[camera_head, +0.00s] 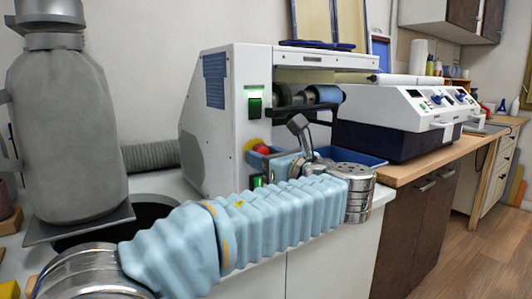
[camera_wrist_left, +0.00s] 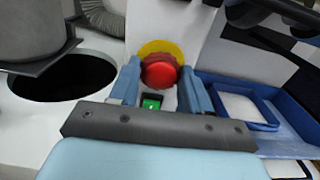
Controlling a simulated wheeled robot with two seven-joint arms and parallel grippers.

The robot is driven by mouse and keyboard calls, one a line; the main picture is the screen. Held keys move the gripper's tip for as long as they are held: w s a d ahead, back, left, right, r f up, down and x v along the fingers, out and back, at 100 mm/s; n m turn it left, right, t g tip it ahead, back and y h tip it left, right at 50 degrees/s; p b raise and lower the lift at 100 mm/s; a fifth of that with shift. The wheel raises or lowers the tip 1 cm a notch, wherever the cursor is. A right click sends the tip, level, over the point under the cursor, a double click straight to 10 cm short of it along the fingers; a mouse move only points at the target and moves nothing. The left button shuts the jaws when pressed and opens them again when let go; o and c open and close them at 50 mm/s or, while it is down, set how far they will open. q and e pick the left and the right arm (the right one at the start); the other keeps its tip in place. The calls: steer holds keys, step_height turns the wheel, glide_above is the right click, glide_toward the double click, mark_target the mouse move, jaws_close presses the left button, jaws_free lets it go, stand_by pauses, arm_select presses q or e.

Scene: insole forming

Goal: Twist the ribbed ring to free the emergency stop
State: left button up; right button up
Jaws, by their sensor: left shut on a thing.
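The emergency stop (camera_head: 262,149) is a red mushroom knob on a yellow disc, low on the front of the white machine (camera_head: 212,130). In the left wrist view the red knob (camera_wrist_left: 160,70) with its ribbed edge shows in front of the yellow disc (camera_wrist_left: 160,47). My left gripper (camera_wrist_left: 161,80) has one blue finger on each side of the knob and is shut on it. In the head view my left gripper (camera_head: 272,160) reaches the knob from the right and hides part of it. My right gripper is not in view.
A green switch (camera_wrist_left: 152,102) sits just below the knob. A blue tray (camera_wrist_left: 275,122) lies to the right. The machine's roller (camera_head: 325,94) and dark bracket overhang above.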

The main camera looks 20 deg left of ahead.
arm_select(q)
steer(key=m, duration=0.3)
steer(key=shift+s+d, duration=0.15)
steer(key=shift+d, duration=0.1)
steer(key=o, duration=0.8)
steer(key=shift+o, duration=0.2)
steer(key=v, duration=0.9)
